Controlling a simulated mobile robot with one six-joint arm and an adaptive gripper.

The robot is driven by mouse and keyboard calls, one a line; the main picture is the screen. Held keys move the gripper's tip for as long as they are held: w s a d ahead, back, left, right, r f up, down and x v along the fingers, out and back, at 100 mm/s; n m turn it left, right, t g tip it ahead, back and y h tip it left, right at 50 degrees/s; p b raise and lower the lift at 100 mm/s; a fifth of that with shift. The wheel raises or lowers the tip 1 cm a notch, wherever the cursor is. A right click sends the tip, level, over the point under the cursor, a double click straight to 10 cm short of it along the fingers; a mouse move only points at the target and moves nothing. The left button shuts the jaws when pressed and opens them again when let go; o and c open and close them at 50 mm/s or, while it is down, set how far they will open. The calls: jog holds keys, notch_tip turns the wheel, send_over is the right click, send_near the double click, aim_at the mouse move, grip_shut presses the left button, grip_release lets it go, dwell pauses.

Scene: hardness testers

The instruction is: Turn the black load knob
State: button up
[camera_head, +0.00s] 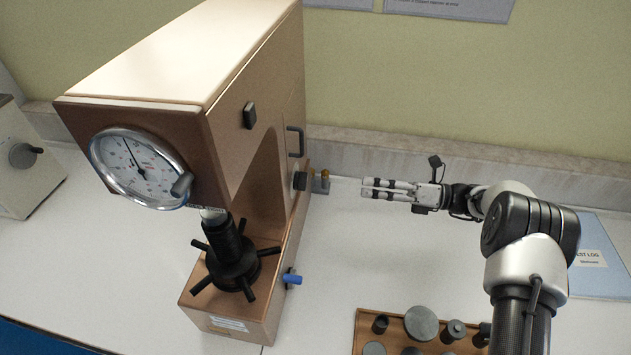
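The brown hardness tester (150,65) stands on the left of the bench with its dial gauge facing front. On its right side are a black block-like knob (249,115) high up and a black round knob (299,181) low near the back; I cannot tell for sure which is the load knob. My gripper (366,188) is to the right of the low knob, apart from it, with its fingers pointing left at the tester. Its two fingers look close together, but I cannot tell from this angle whether they are open. Nothing shows between them.
A black handle (296,141) and a blue-tipped lever (292,279) stick out from the tester's right side. Small brass-topped pieces (320,181) stand beside the low knob. A wooden tray (366,327) of cylinders is at the front; a blue log book (600,283) lies right. The bench between is clear.

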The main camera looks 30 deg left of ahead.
aim_at(301, 181)
jog(key=b+x, duration=0.2)
jog(key=x, duration=1.2)
jog(key=shift+a+b, duration=0.3)
jog(key=shift+b, duration=0.1)
jog(key=shift+c, duration=0.3)
grip_shut()
